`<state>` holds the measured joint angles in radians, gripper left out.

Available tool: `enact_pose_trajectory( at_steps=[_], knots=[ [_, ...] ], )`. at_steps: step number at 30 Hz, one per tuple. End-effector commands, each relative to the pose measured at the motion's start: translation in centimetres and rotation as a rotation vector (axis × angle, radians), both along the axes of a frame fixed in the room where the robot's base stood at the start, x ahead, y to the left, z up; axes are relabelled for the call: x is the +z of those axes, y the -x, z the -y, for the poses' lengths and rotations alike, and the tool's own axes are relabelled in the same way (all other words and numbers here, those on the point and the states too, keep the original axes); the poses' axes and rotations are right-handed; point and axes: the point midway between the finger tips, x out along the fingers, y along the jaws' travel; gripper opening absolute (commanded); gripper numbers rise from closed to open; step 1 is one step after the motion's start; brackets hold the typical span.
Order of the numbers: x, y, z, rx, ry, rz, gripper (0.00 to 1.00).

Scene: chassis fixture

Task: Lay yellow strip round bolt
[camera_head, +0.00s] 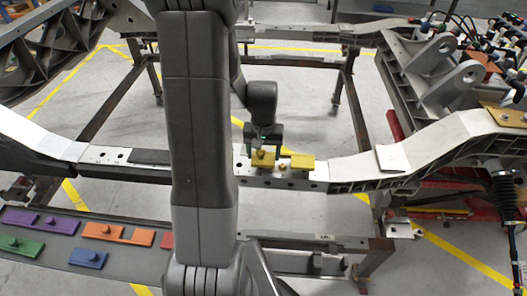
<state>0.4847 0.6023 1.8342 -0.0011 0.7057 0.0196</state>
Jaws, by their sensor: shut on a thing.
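The yellow strip (302,162) lies at the white-grey chassis rail, right of my arm's column. Its left part carries a small knob and sits between my gripper's fingers. My gripper (263,149) points down and is shut on the yellow strip. Small brass-coloured bolt shapes (283,166) show at the strip's middle and near edge. The picture is too small to tell whether the strip touches the rail or sits round a bolt.
A grey tray (40,253) at lower left holds purple (22,218), green (20,245), orange (103,231) and blue (88,258) pieces. The white chassis rail (355,165) rises to the right. A metal stand is below; cables and fittings crowd the upper right.

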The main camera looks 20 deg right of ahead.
Motion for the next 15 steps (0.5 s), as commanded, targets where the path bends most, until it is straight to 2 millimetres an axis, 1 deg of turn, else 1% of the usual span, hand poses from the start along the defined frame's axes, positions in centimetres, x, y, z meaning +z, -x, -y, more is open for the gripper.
enact_pose_trajectory(
  at_steps=[15],
  knots=[
    [-1.7, 0.0, 0.0, 0.000, 0.000, 0.000, 0.39]
  ],
)
